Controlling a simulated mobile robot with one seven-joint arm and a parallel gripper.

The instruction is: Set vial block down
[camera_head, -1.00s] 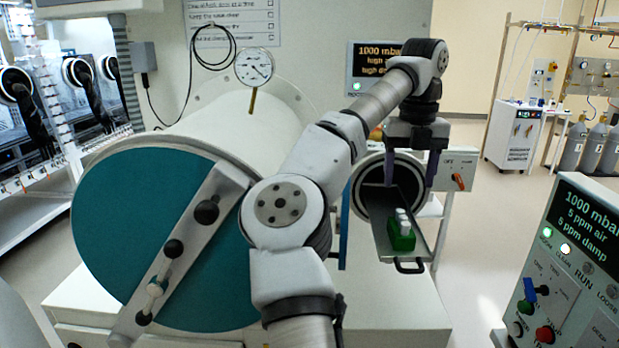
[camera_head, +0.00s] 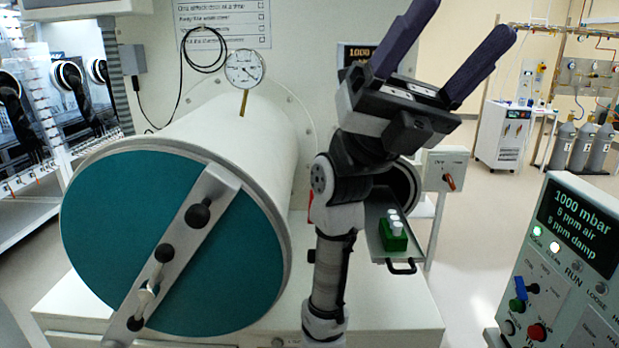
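The vial block (camera_head: 393,238) is green with white-capped vials standing in it. It sits upright on the pulled-out tray (camera_head: 381,254) of the small round port, towards the tray's front handle. My gripper (camera_head: 459,42) is raised well above and apart from the block, with its two purple fingers pointing up and to the right. The fingers are wide apart with nothing between them, so it is open and empty. My wrist hides part of the small port (camera_head: 404,186) behind the tray.
The large antechamber with a teal door (camera_head: 150,250) and a diagonal bar fills the left. A dial gauge (camera_head: 245,69) stands above it. A control panel (camera_head: 570,270) is at the right front. A switch box (camera_head: 446,170) is beside the small port. Open floor lies between.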

